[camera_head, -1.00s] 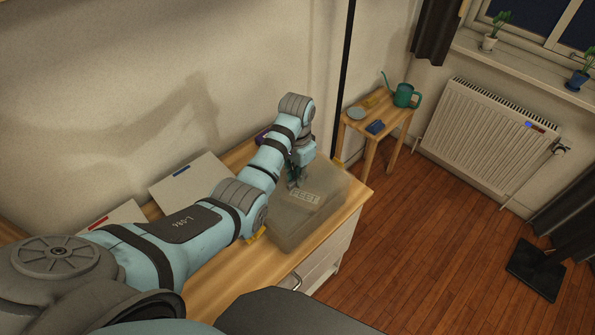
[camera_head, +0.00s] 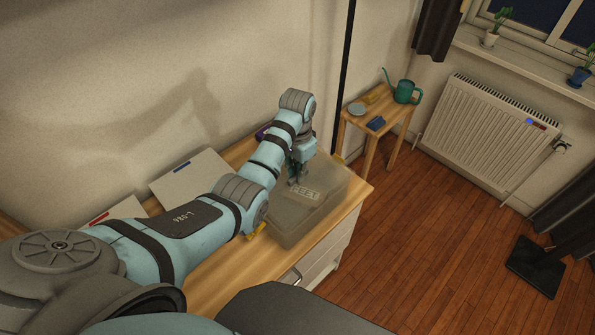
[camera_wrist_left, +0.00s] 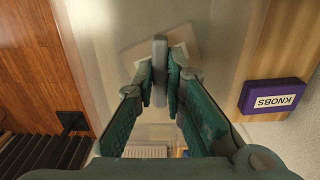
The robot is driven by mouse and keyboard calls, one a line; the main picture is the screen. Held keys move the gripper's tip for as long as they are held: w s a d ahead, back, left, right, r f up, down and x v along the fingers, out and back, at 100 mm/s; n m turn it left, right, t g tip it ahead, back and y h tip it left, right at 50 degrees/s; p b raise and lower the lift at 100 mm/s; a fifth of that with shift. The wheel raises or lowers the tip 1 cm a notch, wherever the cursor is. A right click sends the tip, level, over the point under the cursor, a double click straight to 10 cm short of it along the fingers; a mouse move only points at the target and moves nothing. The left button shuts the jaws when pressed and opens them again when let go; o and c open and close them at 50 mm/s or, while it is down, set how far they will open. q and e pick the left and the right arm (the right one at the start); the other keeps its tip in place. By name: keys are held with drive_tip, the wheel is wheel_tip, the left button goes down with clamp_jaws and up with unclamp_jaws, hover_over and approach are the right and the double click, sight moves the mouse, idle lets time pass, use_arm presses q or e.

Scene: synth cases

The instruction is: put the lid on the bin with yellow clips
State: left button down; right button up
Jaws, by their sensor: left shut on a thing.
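The translucent grey bin (camera_head: 290,236) stands at the right end of the wooden dresser top, with yellow clips (camera_head: 256,231) low at its sides. A pale translucent lid (camera_head: 328,183) with a light lettered label (camera_head: 306,193) is over the bin; I cannot tell whether it is fully seated. My left gripper (camera_head: 297,180) points down at the lid. In the left wrist view its fingers (camera_wrist_left: 160,85) are shut on the grey upright handle (camera_wrist_left: 160,65) of the lid, which also shows there (camera_wrist_left: 215,35). My right gripper is not in view.
A purple KNOBS box (camera_wrist_left: 275,96) lies beside the bin, mostly hidden behind my arm in the head view. Pale panels with a blue (camera_head: 181,167) and a red mark (camera_head: 99,218) lie along the wall. A small table (camera_head: 366,128) with a watering can (camera_head: 404,92) stands beyond.

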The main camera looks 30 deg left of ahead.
use_arm(q)
drive_tip(key=shift+f+b, duration=0.35)
drive_tip(key=shift+f, duration=0.55)
drive_tip(key=c, duration=1.6)
unclamp_jaws()
drive_tip(key=shift+o, duration=0.2)
wheel_tip(320, 180, up, 7)
drive_tip(key=shift+r, duration=0.2)
drive_tip(key=shift+f, duration=0.1)
